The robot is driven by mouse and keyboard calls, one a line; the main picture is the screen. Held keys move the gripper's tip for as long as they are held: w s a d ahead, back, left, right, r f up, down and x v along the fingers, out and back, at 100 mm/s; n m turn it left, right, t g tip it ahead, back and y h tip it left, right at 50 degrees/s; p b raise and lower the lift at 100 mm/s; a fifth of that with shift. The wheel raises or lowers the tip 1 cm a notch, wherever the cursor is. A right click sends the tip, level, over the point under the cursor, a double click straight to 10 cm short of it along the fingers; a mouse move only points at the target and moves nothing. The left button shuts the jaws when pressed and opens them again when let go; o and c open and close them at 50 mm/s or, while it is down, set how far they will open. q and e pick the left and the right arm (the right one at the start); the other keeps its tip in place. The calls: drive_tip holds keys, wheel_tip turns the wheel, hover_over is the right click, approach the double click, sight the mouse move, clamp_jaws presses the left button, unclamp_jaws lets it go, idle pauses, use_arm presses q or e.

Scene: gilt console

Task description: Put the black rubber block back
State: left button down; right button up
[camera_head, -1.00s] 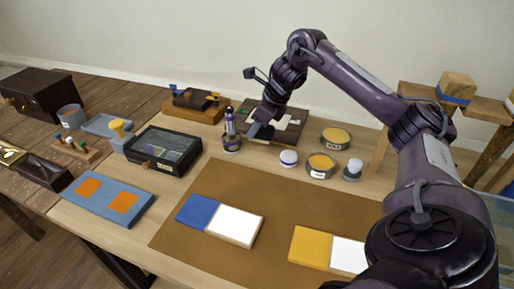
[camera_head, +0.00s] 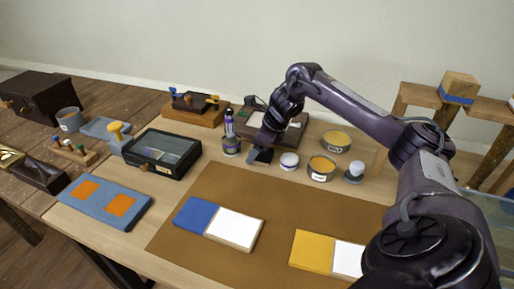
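My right gripper (camera_head: 259,156) points down over the back middle of the table, between the purple-topped bottle (camera_head: 230,133) and a small white-lidded tin (camera_head: 289,161). A small black shape (camera_head: 266,155) shows at its fingertips. It may be the black rubber block or part of a finger; I cannot tell which, nor whether the fingers are shut on it. A dark board with a white sheet (camera_head: 293,131) lies just behind the gripper, partly hidden by my arm. My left gripper is out of view.
Two round tins with yellow contents (camera_head: 321,168) and a grey-knobbed stamp (camera_head: 354,171) stand right of the gripper. A glass-topped black case (camera_head: 162,153) is at left. The brown mat (camera_head: 200,245) in front holds blue, white and yellow tiles; its back part is clear.

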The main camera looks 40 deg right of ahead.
sight(272, 153)
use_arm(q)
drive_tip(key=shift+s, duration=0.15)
use_arm(e)
drive_tip(key=shift+s+r, duration=0.1)
drive_tip(key=shift+r, duration=0.15)
drive_tip(key=v, duration=0.6)
drive_tip(key=shift+d+r, duration=0.1)
drive_tip(key=shift+r, duration=0.15)
use_arm(q)
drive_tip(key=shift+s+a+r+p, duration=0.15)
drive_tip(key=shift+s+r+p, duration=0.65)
drive_tip(key=shift+p, duration=0.45)
use_arm(e)
drive_tip(key=v, duration=0.5)
drive_tip(key=shift+s, duration=0.1)
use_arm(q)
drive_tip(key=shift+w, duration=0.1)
